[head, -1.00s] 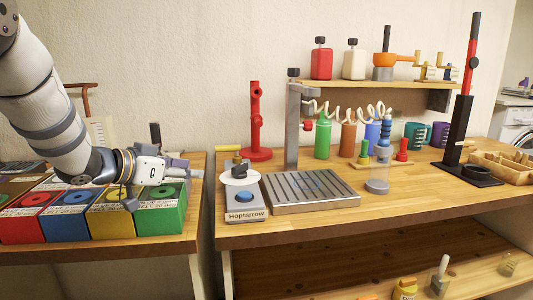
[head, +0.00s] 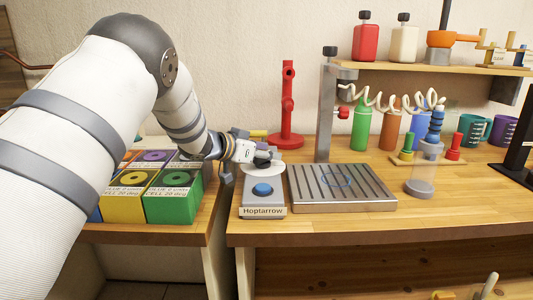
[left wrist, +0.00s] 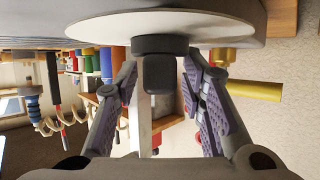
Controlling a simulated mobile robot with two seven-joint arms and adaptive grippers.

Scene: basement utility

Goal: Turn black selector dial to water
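The black selector dial (left wrist: 159,72) sits on a round white disc (left wrist: 165,22) at the top of the left wrist view. In the head view the dial (head: 263,156) is partly hidden by my gripper, above the white disc (head: 264,169) on the grey Hoptarrow box. My left gripper (left wrist: 158,85) is open, with one finger on each side of the dial. I see no clear grip on it. In the head view the left gripper (head: 262,153) reaches the dial from the left. No label for water can be read. My right gripper is not in view.
The box's blue button (head: 263,190) lies in front of the disc. A slatted metal tray (head: 340,201) is close on the right, and a red stand (head: 287,110) is behind. Coloured boxes (head: 173,196) stand on the left table, across a gap. A grey post (head: 325,110) rises behind the tray.

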